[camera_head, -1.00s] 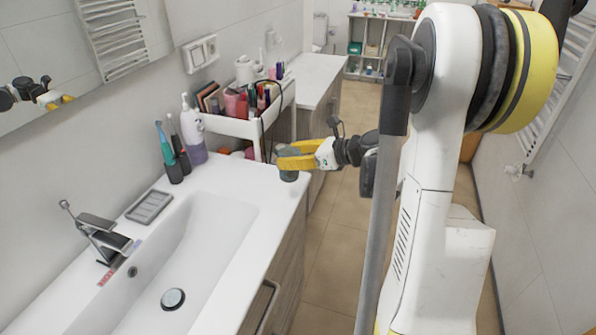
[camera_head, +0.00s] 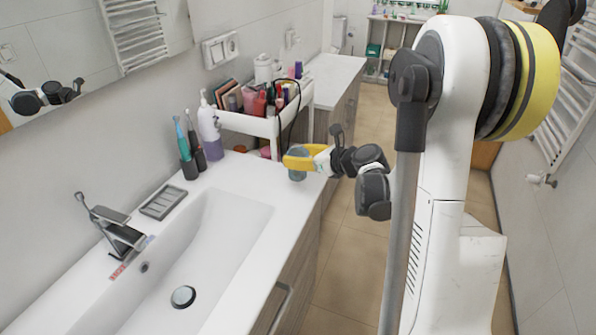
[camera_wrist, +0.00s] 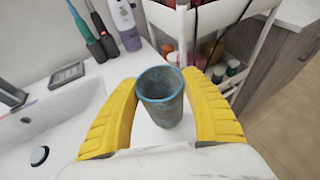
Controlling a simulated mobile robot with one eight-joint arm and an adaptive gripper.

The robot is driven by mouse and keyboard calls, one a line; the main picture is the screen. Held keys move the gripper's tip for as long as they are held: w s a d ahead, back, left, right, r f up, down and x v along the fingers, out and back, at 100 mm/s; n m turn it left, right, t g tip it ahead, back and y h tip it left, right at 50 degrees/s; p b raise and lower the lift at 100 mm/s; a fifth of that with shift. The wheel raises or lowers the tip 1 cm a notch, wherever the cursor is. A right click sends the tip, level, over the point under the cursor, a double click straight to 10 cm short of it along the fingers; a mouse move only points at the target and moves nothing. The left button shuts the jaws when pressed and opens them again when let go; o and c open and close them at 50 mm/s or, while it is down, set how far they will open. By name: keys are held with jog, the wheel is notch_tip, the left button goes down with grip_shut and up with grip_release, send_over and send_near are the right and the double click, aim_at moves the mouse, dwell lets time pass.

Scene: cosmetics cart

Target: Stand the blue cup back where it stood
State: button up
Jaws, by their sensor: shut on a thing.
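The blue cup (camera_head: 297,173) is a worn blue-grey tumbler, upright at the far right corner of the white washbasin counter (camera_head: 250,180). My gripper (camera_head: 300,159) reaches it from the right with its yellow fingers. In the wrist view the cup (camera_wrist: 160,97) stands between the two fingers, its open rim towards the camera and its inside empty. My gripper (camera_wrist: 160,85) is shut on it. White counter shows under and around the cup, but I cannot tell whether its base touches.
A white cart (camera_head: 245,122) with cosmetics stands just beyond the counter. Toothbrushes (camera_head: 188,150) and a pump bottle (camera_head: 208,130) stand left of the cup. The basin (camera_head: 190,250) lies nearer. Counter between cup and toothbrushes is clear.

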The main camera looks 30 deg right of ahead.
aim_at(296, 176)
jog(key=shift+f+b, duration=0.95)
jog(key=shift+f, duration=1)
jog(key=shift+f, duration=0.2)
jog(key=o, duration=1.3)
jog(key=shift+r, duration=0.1)
